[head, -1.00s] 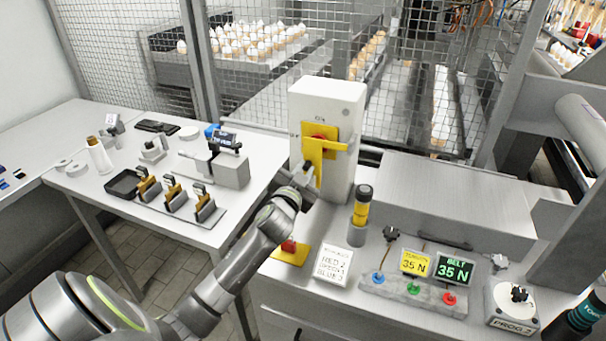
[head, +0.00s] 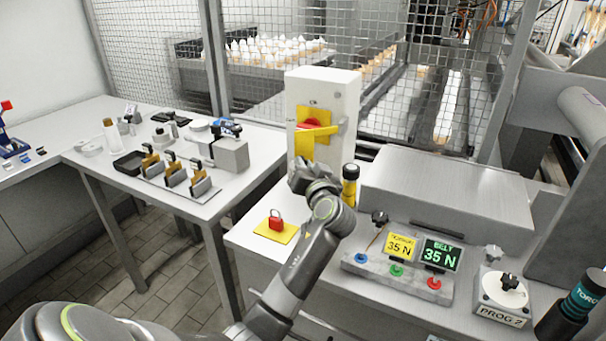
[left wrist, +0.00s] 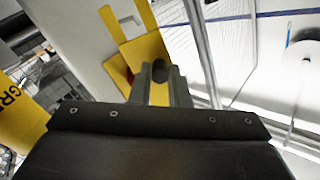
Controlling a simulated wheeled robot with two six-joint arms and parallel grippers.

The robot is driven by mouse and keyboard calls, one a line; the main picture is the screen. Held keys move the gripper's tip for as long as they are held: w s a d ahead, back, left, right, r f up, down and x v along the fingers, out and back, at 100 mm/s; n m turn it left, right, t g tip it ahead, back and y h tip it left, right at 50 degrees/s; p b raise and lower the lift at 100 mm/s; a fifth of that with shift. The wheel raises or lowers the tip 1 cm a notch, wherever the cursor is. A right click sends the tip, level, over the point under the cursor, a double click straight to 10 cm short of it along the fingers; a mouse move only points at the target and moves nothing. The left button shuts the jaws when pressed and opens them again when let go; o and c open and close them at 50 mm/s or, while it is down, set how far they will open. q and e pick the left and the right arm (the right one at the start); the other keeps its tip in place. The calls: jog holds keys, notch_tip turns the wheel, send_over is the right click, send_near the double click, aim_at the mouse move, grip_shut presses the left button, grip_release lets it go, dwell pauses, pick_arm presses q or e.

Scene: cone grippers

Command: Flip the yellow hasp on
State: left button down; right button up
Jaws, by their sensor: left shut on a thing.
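The yellow hasp (head: 303,145) is on the front of the white switch box (head: 340,100), below and partly over a red knob (head: 312,124). Its upper yellow bar runs to the right edge of the box. My left gripper (head: 300,170) is at the lower end of the hasp, in front of the box. In the left wrist view the gripper's fingers (left wrist: 160,80) are shut on the lower end of the yellow hasp (left wrist: 148,55). The fingertips are partly hidden in the head view by my wrist. My right gripper is not in view.
A red padlock (head: 276,222) stands on a yellow pad (head: 272,233) left of my arm. A yellow-and-black cylinder (head: 350,187) stands close right of my wrist. A block with coloured knobs (head: 396,278) lies right. A wire fence (head: 270,90) stands behind.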

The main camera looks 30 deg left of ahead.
pick_arm(q)
jog(key=shift+s+d+n+g+y+b, duration=0.1)
jog(key=shift+d+n+g+y+b, duration=0.3)
jog(key=shift+g, duration=0.1)
jog(key=c, duration=1.4)
grip_release()
jog(key=shift+o, duration=0.2)
